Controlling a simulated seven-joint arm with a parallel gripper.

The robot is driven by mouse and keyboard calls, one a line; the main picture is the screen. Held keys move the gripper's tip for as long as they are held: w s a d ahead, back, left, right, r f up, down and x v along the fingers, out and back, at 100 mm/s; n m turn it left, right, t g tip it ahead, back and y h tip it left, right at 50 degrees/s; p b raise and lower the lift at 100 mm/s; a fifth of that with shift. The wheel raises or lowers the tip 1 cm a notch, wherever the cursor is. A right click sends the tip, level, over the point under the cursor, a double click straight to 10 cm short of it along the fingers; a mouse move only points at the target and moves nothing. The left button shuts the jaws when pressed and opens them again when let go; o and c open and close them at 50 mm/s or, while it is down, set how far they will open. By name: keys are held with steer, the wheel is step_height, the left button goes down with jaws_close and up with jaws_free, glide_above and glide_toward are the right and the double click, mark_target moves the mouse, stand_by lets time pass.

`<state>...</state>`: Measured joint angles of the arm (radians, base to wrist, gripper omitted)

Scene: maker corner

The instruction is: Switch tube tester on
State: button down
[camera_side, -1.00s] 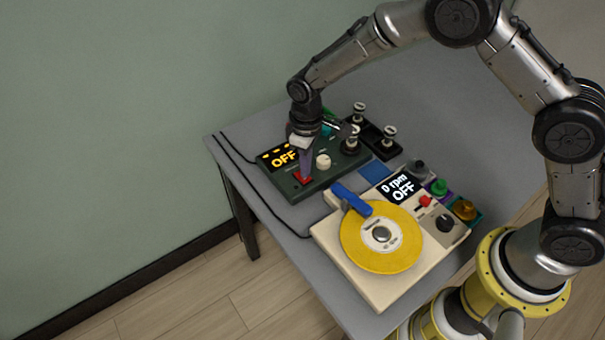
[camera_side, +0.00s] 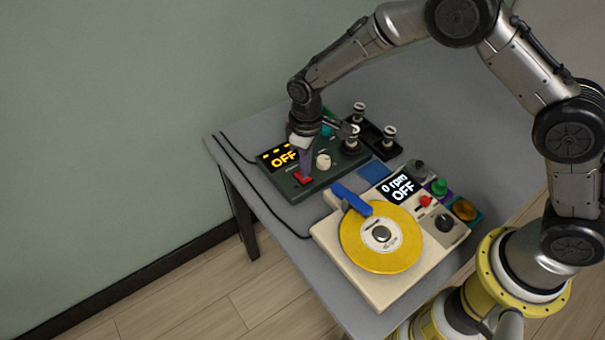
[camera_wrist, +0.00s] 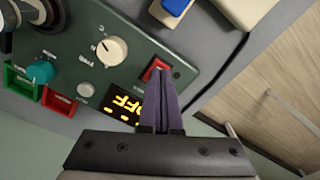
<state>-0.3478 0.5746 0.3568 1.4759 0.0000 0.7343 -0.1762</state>
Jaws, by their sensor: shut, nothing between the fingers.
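The tube tester (camera_side: 322,177) is a dark green panel box at the back of the table. Its display (camera_side: 280,157) reads OFF in yellow. Its red switch (camera_side: 303,178) sits at the front left of the panel and also shows in the wrist view (camera_wrist: 155,69). My gripper (camera_side: 304,168) points down at the panel with its fingers together and empty. In the wrist view the fingertips (camera_wrist: 159,82) are right at the red switch and partly cover it. I cannot tell whether they touch it.
A cream machine (camera_side: 365,283) with a yellow disc (camera_side: 354,244), a blue arm (camera_side: 350,198) and a display reading "0 rpm OFF" (camera_side: 402,188) stands in front. A black tray (camera_side: 387,151) with tubes stands right of the tester. A white knob (camera_side: 323,161) is close to my gripper.

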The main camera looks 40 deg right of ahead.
steer(key=shift+f, duration=0.95)
stand_by(0.7)
steer(key=shift+r, duration=3.55)
